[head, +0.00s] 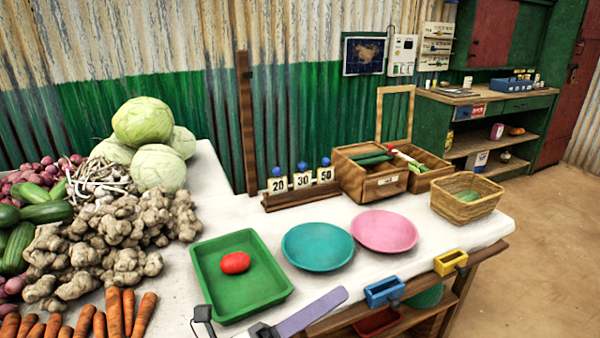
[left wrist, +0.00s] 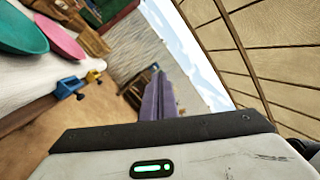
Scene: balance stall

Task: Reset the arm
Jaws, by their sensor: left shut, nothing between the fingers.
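My left gripper (head: 344,293) reaches in at the bottom middle of the head view, with its long grey-purple fingers pointing up and to the right. The fingers are together with nothing between them. They are in front of the table's near edge, below the teal plate and right of the green tray. In the left wrist view the shut fingers (left wrist: 157,85) stand out above the dark gripper body, with floor and wall behind them. My right gripper is not in view.
A green tray (head: 205,270) holds a red tomato (head: 235,263). A teal plate (head: 317,246) and a pink plate (head: 384,231) lie beside it. Blue (head: 383,291) and yellow (head: 450,262) holders jut from the table front. Vegetables crowd the left; floor is clear at right.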

